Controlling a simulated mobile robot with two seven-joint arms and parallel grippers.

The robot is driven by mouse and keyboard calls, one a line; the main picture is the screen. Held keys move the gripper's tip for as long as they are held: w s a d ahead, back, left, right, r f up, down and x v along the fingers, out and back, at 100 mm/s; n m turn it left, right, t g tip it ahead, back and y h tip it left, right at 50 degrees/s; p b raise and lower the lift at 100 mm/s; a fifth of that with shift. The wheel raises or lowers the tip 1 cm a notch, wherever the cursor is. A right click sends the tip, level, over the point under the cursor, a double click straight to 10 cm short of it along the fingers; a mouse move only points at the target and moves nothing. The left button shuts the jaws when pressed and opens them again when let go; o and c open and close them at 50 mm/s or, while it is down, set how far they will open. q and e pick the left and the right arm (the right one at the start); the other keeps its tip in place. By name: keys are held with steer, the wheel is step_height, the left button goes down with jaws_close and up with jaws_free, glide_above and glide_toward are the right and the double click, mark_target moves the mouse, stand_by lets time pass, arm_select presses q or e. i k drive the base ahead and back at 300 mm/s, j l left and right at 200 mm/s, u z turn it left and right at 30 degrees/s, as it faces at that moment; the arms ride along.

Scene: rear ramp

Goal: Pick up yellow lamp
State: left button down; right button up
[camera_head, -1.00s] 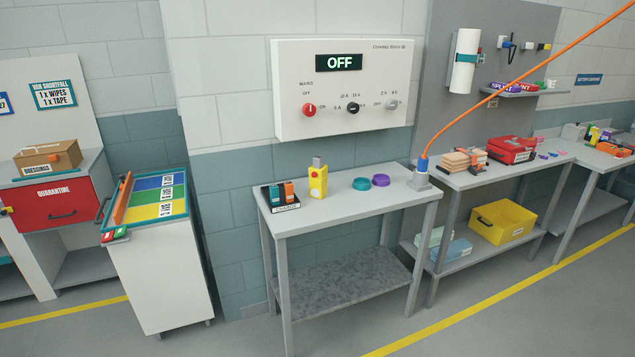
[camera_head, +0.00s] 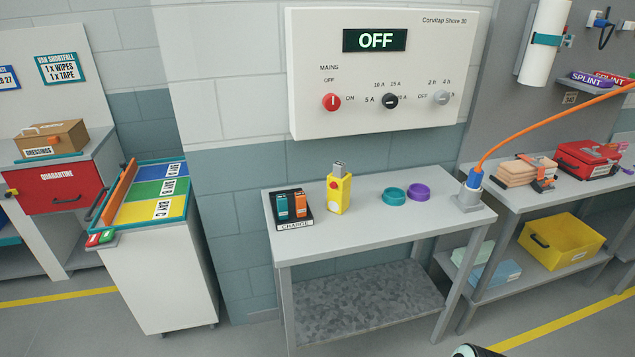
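The yellow lamp (camera_head: 339,193) stands upright on the grey table (camera_head: 365,222) below the wall control panel. It has a grey top, a red button and a pale round spot low on its front. A rounded dark and pale piece at the bottom edge of the view looks like part of my own arm. Neither gripper can be made out.
A black charge tray (camera_head: 294,226) with teal and orange devices stands left of the lamp. Teal (camera_head: 394,197) and purple (camera_head: 419,191) rings lie to its right. An orange cable (camera_head: 540,121) rises from a socket (camera_head: 468,200) at the table's right end. Floor in front is clear.

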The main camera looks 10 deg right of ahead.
mark_target(339, 200)
steer(key=i+l+u, duration=0.2)
steer(key=l+u, duration=0.2)
steer(key=l, duration=0.25)
steer(key=i+l+u, duration=0.2)
steer(key=l, duration=0.15)
steer(key=l+u, duration=0.25)
steer(key=l, duration=0.25)
steer(key=k+l+u, duration=0.2)
steer(key=l, duration=0.35)
steer(key=i, duration=0.1)
